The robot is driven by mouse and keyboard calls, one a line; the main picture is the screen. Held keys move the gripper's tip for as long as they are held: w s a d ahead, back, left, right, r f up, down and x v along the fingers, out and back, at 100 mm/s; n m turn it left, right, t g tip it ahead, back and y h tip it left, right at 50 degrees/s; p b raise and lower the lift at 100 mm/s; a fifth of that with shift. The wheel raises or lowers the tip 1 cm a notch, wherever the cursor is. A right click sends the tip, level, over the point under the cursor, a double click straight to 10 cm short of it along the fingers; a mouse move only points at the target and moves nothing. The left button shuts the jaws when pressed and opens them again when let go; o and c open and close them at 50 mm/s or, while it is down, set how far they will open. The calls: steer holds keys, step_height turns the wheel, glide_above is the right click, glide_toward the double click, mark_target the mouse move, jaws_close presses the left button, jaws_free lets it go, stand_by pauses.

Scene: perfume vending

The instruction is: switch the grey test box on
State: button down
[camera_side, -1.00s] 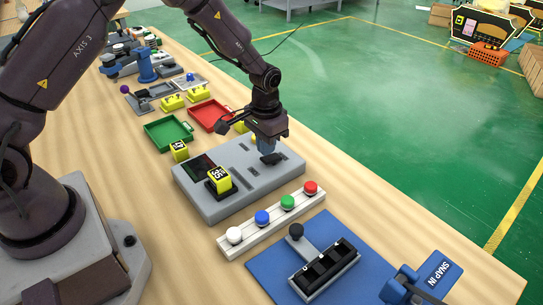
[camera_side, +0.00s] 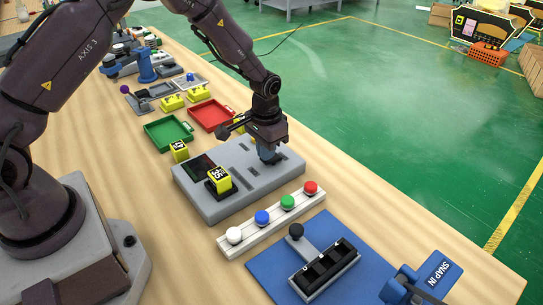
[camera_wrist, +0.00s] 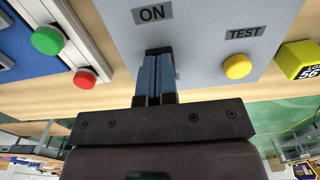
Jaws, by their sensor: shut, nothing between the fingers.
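The grey test box (camera_side: 250,182) lies flat on the wooden table. In the wrist view its top (camera_wrist: 205,45) carries an ON label (camera_wrist: 152,12), a TEST label (camera_wrist: 244,33) and a yellow button (camera_wrist: 237,66). My gripper (camera_side: 268,156) is at the box's far right part, low over its top; its shut blue fingers (camera_wrist: 158,70) are empty. The fingertips are just below the ON label and left of the yellow button in the wrist view. The switch is largely hidden by the fingertips, and I cannot tell its position or whether they touch it.
A yellow labelled cube (camera_side: 219,178) sits on the box's near left part. A white rail (camera_side: 262,231) with several coloured knobs runs along its right side. A blue mat (camera_side: 273,267) lies beyond the rail. Red (camera_side: 210,115) and green (camera_side: 167,132) trays stand at the back.

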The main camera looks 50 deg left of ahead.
mark_target(259, 169)
steer(key=shift+f, duration=0.45)
steer(key=shift+r, duration=3.5)
steer(key=shift+s+f, duration=0.1)
steer(key=shift+s, duration=0.2)
steer(key=s+d+r+t, duration=0.1)
steer(key=s+r+t, duration=0.4)
steer(key=s+r, duration=1.8)
steer(key=shift+s+d+t, duration=0.25)
steer(key=shift+s+t, duration=0.05)
steer(key=shift+s, duration=0.2)
